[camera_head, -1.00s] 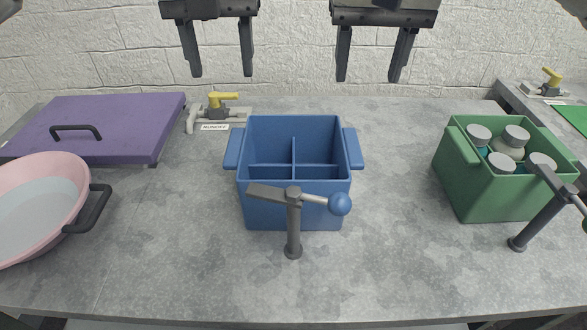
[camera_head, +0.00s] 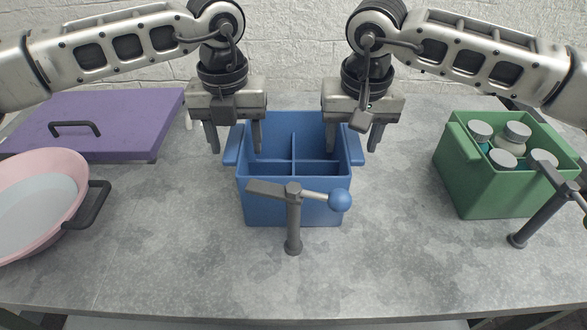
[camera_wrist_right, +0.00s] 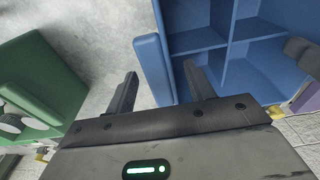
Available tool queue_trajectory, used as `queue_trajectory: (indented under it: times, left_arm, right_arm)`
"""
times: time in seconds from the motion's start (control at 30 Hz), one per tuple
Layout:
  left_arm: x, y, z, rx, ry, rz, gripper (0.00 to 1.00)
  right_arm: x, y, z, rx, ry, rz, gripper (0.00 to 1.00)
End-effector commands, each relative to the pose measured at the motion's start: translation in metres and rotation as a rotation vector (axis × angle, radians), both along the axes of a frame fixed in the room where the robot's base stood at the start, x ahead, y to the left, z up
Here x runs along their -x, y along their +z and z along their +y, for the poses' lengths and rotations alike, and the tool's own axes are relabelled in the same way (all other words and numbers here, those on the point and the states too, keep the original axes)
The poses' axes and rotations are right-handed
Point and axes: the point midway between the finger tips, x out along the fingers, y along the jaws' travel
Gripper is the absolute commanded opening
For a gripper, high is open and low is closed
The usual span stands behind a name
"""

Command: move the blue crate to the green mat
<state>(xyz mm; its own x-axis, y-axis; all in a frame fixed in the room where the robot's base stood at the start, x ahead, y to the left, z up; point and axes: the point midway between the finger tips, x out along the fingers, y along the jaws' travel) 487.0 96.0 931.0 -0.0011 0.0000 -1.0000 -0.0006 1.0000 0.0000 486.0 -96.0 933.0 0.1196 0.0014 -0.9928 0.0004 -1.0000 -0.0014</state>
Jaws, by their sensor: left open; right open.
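The blue crate (camera_head: 294,205) stands upright on the table in the middle of the head view. Dividers split it into compartments, and those I can see into are empty. My left gripper (camera_head: 235,146) is open, with its fingers either side of the crate's left handle. My right gripper (camera_head: 352,146) is open at the right handle. In the right wrist view, the handle (camera_wrist_right: 152,68) of the blue crate lies between the fingers of my right gripper (camera_wrist_right: 160,88). Neither gripper is shut on a handle. The green mat cannot be seen now; my right arm covers that side.
A dark post (camera_head: 294,228) with a blue-knobbed lever stands in front of the crate. A green crate (camera_head: 495,195) with several capped bottles is at right, near another post (camera_head: 540,218). A pink pan (camera_head: 75,185) and a purple lid (camera_head: 110,115) are at left.

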Motion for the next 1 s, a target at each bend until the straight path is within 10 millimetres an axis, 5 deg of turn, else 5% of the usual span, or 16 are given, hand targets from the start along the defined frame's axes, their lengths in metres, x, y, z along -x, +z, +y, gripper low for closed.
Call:
queue_trajectory:
  times: [0.43,0.63,1.0]
  left_arm:
    - [-0.0001,-0.0090,0.0003,0.000,0.000,-0.001,0.54]
    - [-0.0002,-0.0087,0.0003,0.000,0.000,-0.001,0.00]
    - [-0.0005,-0.0035,0.0003,0.000,0.001,-0.002,0.00]
  right_arm:
    - [-0.0012,-0.0088,0.0001,0.000,0.001,-0.001,0.54]
    - [-0.0011,-0.0086,0.0001,0.001,0.001,-0.001,0.00]
    - [-0.0014,-0.0034,0.0000,0.000,0.000,-0.002,0.00]
